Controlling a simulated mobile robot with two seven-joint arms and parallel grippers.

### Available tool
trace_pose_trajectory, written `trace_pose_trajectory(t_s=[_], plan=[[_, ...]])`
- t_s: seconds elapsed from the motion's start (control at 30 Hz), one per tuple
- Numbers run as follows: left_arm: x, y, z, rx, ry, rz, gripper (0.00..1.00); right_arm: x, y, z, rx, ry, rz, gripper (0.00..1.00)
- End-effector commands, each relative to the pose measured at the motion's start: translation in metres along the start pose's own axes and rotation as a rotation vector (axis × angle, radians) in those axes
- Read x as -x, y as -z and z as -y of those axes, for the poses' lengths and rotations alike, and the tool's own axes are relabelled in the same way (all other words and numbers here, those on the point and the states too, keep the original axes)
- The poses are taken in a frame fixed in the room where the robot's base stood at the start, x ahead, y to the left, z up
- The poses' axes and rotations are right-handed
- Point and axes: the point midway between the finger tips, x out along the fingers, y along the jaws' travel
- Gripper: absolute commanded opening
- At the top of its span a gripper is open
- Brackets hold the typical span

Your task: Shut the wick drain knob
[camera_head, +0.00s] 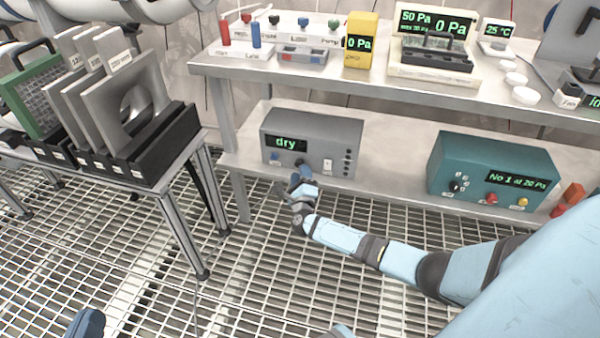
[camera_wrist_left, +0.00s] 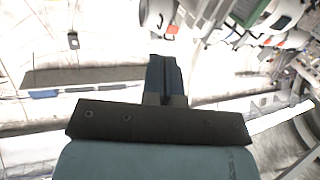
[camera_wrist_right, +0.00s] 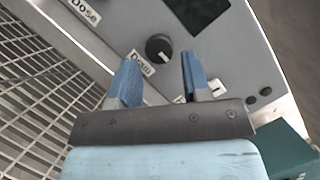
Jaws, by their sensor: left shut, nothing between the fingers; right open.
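The grey wick box (camera_head: 330,128) sits on the lower shelf, and its display reads "dry". In the right wrist view a round black knob (camera_wrist_right: 158,47) with a white mark is on the box's grey face, beside a label that seems to read "Drain" (camera_wrist_right: 140,63). My right gripper (camera_wrist_right: 158,75) is open, its two blue fingers spread just short of the knob, one to each side. In the head view my right gripper (camera_head: 302,172) is at the box's lower front and partly hides the knob. My left gripper (camera_wrist_left: 165,62) is shut and empty, away from the box; its blue tip (camera_head: 86,324) shows at the head view's bottom left.
A "Dose" label (camera_wrist_right: 85,10) is on the same face. A teal box (camera_head: 490,165) stands to the right on the lower shelf (camera_head: 395,165). The upper shelf (camera_head: 300,66) overhangs both boxes. A rack of plates (camera_head: 120,95) stands at left. The grated floor is open.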

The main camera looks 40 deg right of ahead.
Motion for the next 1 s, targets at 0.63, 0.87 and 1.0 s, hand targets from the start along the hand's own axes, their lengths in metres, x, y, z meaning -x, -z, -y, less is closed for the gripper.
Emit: trace_pose_trajectory(t_s=[0.63, 0.87, 1.0], plan=[[-0.002, 0.001, 0.005, -0.063, 0.001, -0.028, 0.0, -0.027, 0.0, 0.0, 0.001, -0.001, 0.0, 0.26], [-0.002, 0.003, 0.005, -0.06, 0.001, -0.031, 0.0, -0.027, 0.0, 0.0, 0.003, -0.002, 0.0, 0.1], [-0.003, 0.007, 0.004, -0.049, 0.0, -0.03, 0.0, -0.027, -0.001, 0.001, 0.022, -0.01, -0.002, 0.1]])
